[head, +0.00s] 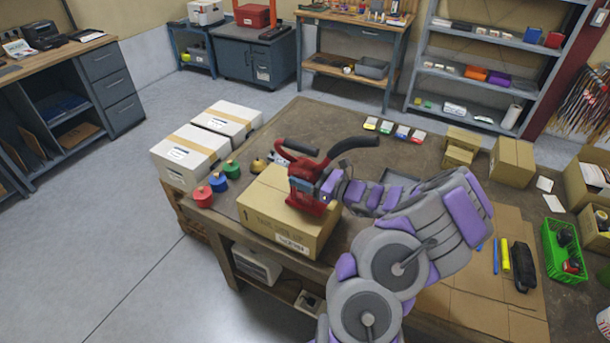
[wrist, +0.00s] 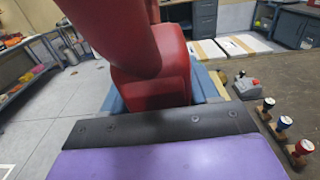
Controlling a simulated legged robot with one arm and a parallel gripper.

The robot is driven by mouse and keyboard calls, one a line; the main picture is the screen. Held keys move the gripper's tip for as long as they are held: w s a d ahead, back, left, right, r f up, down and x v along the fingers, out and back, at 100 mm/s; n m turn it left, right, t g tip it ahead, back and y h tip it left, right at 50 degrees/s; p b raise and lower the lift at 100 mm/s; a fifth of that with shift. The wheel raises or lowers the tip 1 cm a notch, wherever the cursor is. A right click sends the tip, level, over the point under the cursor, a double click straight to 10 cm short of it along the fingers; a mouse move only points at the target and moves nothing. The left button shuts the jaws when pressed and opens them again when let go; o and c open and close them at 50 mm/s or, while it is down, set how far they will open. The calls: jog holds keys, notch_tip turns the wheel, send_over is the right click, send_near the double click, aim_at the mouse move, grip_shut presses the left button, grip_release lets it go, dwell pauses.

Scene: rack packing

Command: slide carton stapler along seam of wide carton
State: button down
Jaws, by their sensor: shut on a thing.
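The wide carton (head: 272,222) is a brown cardboard box near the left front edge of the workbench. The carton stapler (head: 308,190) is a red tool with dark curved handles, on or just above the carton's top toward its right side; I cannot tell whether it touches. My gripper (head: 328,186) is shut on the stapler. In the wrist view the stapler's red body (wrist: 150,60) fills the middle, between the blue-grey fingers. It hides most of the carton and the seam there.
Two white cartons (head: 187,155) stand left of the brown one. Red, blue and green stamps (head: 218,182) and a brass bell-like item (head: 259,165) are close by. A green basket (head: 562,255) and flat cardboard (head: 480,300) lie at right. The bench's back middle is mostly clear.

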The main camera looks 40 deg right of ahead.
jog(key=d, duration=0.1)
jog(key=d+f, duration=0.1)
jog(key=d, duration=0.1)
jog(key=shift+d, duration=0.3)
jog(key=c, duration=0.7)
grip_release()
jog(key=shift+s+d, duration=0.1)
jog(key=shift+d, duration=0.15)
jog(key=shift+o, duration=0.9)
jog(key=shift+a, duration=0.15)
jog(key=o, duration=0.3)
jog(key=shift+a+r, duration=0.15)
jog(key=shift+a, duration=1.05)
jog(key=shift+d+f, duration=0.2)
jog(key=shift+d, duration=0.7)
jog(key=shift+s+a+r, duration=0.1)
jog(key=shift+s+a, duration=0.05)
jog(key=shift+s, duration=0.35)
jog(key=p+v, duration=0.1)
jog(key=v, duration=0.7)
jog(key=p+v, duration=0.2)
jog(key=v, duration=0.6)
jog(key=shift+s+d+f, duration=0.15)
jog(key=shift+d+f, duration=0.1)
jog(key=shift+d, duration=0.05)
